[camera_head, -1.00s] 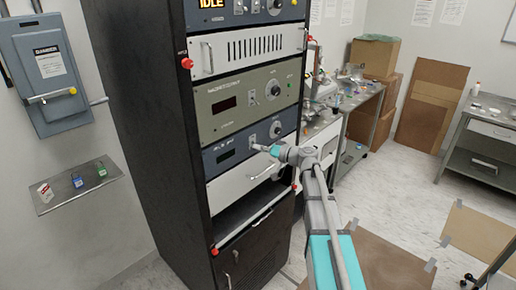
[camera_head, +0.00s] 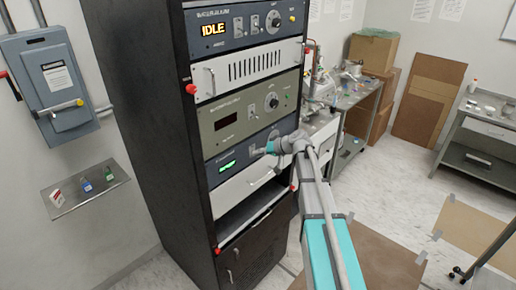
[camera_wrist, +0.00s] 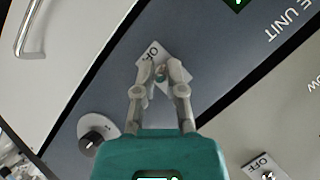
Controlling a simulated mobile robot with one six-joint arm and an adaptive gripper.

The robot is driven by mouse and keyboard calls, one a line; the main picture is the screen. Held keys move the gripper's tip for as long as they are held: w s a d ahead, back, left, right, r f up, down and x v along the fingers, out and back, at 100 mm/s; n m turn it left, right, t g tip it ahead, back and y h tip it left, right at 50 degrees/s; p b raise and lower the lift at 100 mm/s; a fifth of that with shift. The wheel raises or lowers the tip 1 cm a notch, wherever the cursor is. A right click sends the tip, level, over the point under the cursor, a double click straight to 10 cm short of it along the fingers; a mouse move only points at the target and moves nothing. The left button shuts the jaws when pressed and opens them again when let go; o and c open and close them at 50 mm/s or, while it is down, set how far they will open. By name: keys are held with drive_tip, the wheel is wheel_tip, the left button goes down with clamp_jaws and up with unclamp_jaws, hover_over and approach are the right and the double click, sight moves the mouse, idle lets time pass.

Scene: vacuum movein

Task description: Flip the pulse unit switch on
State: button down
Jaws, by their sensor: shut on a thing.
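The pulse unit (camera_head: 211,172) is the blue-grey panel low in the rack, and its display (camera_head: 227,165) glows green. In the wrist view the panel (camera_wrist: 215,65) carries lettering ending in "E UNIT", and a corner of the green display shows at the top edge. Its switch plate (camera_wrist: 147,52) is white, with part of an "OFF" label visible. My gripper (camera_wrist: 161,74) is shut on the switch lever at this plate; the fingertips hide most of the lever. In the head view my gripper (camera_head: 259,152) reaches the panel from the right.
A dial knob (camera_wrist: 97,148) sits beside the switch. Another panel above has its own switch plate (camera_wrist: 265,169). A white drawer front (camera_head: 235,188) with a handle lies below the pulse unit. A grey breaker box (camera_head: 55,85) hangs on the left wall.

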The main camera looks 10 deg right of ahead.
drive_tip(key=r+g+h+p, duration=0.1)
drive_tip(key=p, duration=0.2)
drive_tip(key=shift+w+g+h, duration=0.1)
drive_tip(key=shift+g+h, duration=0.3)
drive_tip(key=shift+m+g+p, duration=0.3)
drive_tip(key=shift+p, duration=0.3)
drive_tip(key=shift+h, duration=0.3)
drive_tip(key=c, duration=0.7)
unclamp_jaws()
drive_tip(key=shift+a, duration=0.1)
drive_tip(key=shift+f, duration=0.1)
